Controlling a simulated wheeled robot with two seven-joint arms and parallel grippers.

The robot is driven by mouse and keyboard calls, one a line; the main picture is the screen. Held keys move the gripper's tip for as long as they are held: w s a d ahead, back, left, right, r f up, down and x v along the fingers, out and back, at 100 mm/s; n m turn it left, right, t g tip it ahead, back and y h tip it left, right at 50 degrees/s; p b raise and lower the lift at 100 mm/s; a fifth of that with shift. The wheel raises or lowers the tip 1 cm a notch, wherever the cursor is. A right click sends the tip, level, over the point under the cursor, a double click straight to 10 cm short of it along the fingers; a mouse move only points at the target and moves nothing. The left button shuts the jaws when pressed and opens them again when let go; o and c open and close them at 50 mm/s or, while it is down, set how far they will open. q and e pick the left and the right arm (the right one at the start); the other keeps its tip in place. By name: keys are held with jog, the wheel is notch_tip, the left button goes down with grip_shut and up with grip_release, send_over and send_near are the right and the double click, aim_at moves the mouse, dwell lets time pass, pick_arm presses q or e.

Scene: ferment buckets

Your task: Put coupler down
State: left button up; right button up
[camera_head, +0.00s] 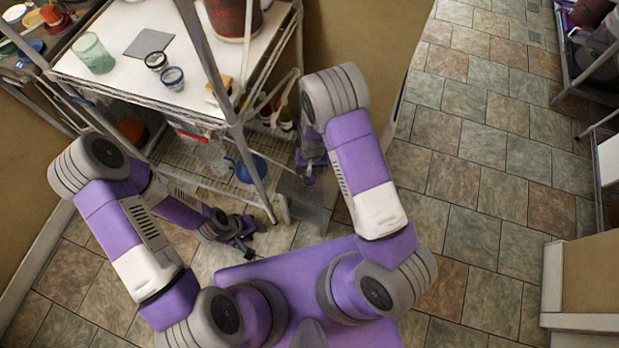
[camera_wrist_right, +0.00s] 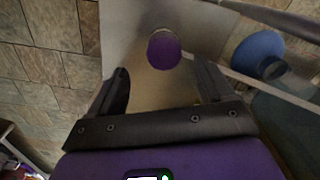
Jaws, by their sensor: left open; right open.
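A round purple piece, likely the coupler (camera_wrist_right: 164,49), shows in the right wrist view just beyond my right gripper (camera_wrist_right: 164,78). It stands out against a flat grey surface (camera_wrist_right: 125,25). The two dark fingers are apart, with nothing between them. I cannot tell how high the piece is above the surface. My left gripper (camera_head: 243,246) hangs open and empty low over the floor, left of the purple base.
A wire rack with a white top (camera_head: 110,65) stands at the left, holding a green glass (camera_head: 93,53), two small jars and a red pot (camera_head: 232,15). A blue container (camera_head: 251,168) sits low by the rack leg; it also shows in the wrist view (camera_wrist_right: 258,54).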

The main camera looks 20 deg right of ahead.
jog(key=shift+w+a+f, duration=0.1)
jog(key=shift+w+f, duration=0.05)
jog(key=shift+w, duration=0.15)
jog(key=f+b, duration=0.1)
jog(key=f, duration=0.2)
jog(key=f+b, duration=0.2)
jog(key=f, duration=0.2)
jog(key=shift+s+a, duration=0.2)
jog(key=shift+r, duration=0.1)
